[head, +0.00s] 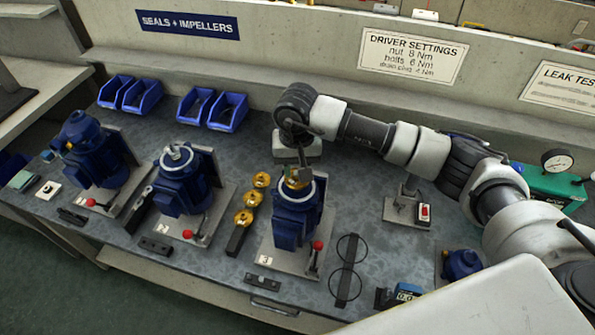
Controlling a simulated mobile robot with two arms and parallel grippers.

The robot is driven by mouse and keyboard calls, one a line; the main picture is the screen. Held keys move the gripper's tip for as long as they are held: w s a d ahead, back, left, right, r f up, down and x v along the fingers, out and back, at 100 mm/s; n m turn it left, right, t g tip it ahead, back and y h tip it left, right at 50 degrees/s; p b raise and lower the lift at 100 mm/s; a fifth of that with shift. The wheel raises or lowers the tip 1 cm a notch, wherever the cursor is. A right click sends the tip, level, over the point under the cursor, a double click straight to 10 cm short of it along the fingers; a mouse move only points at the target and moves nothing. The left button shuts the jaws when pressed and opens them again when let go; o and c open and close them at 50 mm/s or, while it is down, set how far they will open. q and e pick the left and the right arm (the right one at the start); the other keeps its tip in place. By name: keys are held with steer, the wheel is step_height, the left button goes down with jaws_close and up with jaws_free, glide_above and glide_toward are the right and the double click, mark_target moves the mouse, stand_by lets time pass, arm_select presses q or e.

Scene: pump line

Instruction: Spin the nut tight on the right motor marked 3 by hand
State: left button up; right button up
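The right motor marked 3 (295,222) is a blue motor standing upright on a grey plate, with a tag 3 (264,259) at its front left and a red-knobbed lever (316,256) at its front. A pale ring shows around its top, with a brass-coloured part (296,183) inside. My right gripper (297,172) points down right over the centre of this top. Its fingers are small and blend with the brass part, so I cannot tell whether they are closed on anything. The nut itself is hidden at the gripper. My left gripper is out of view.
Brass impellers (252,198) sit in a row left of motor 3. The middle motor (184,186) and the left motor (92,158) stand further left. Blue bins (228,111) line the back.

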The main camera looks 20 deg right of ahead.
jaws_close()
steer(key=shift+f+m+b, duration=0.1)
steer(key=shift+m+b, duration=0.2)
steer(key=shift+m, duration=0.2)
steer(key=m+b, duration=0.1)
steer(key=m, duration=0.1)
steer(key=shift+m, duration=0.4)
steer(key=m, duration=0.3)
jaws_free()
steer(key=shift+r+p, duration=0.65)
steer(key=shift+r, duration=1.7)
